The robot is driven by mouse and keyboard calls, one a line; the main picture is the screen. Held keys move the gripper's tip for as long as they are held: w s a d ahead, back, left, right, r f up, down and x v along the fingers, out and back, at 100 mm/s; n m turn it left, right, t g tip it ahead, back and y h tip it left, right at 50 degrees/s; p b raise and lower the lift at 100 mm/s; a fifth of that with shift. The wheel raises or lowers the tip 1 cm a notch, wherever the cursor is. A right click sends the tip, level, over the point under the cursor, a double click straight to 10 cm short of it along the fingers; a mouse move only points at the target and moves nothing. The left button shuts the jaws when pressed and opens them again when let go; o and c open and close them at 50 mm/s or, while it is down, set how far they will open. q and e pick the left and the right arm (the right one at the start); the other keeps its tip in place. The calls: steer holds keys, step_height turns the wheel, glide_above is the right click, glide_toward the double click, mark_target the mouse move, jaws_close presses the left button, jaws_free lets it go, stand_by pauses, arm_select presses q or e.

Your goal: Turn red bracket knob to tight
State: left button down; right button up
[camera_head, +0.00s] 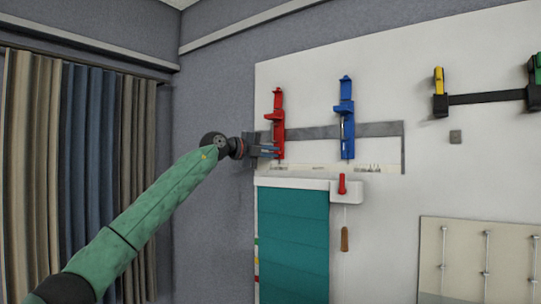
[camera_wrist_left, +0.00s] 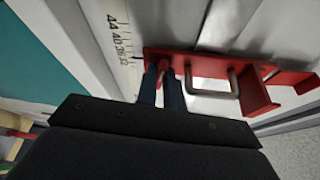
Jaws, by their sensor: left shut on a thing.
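The red bracket (camera_head: 278,112) is mounted upright on the white wall panel, left of a similar blue bracket (camera_head: 347,118). My left gripper (camera_head: 272,152) is at the lower end of the red bracket. In the left wrist view the red bracket (camera_wrist_left: 250,90) lies sideways across the top right, with a metal loop on it. The fingers of my left gripper (camera_wrist_left: 165,88) are close together around a small red knob (camera_wrist_left: 168,76) at the bracket's end. The fingers hide part of the knob. My right gripper is not in view.
A grey strip (camera_head: 380,130) and a printed scale (camera_head: 370,168) run along the panel behind the brackets. A teal blind (camera_head: 293,230) hangs below, with a red lever (camera_head: 342,184) beside it. Curtains (camera_head: 85,150) hang left.

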arm_select(q)
steer(key=shift+f+m, duration=0.1)
steer(key=shift+m, duration=0.3)
steer(key=shift+m+y+b, duration=0.3)
steer(key=shift+b, duration=0.05)
steer(key=m+y+b, duration=0.1)
steer(key=m, duration=0.1)
steer(key=m+y+b, duration=0.2)
steer(key=m, duration=0.1)
steer(key=shift+d+m, duration=0.15)
steer(key=shift+m, duration=0.15)
steer(key=m+y+b, duration=0.1)
steer(key=m, duration=0.1)
steer(key=m+t+y+b, duration=0.1)
steer(key=m+y+b, duration=0.1)
steer(key=shift+s+d+r+t+b, duration=0.15)
steer(key=shift+r+t+b, duration=0.05)
steer(key=shift+t+b, duration=0.1)
steer(key=shift+m, duration=0.5)
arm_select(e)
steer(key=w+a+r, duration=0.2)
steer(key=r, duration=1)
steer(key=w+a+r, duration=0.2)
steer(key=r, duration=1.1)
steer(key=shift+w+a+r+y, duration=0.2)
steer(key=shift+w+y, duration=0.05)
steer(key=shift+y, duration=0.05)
arm_select(q)
steer(key=c, duration=1.8)
jaws_free()
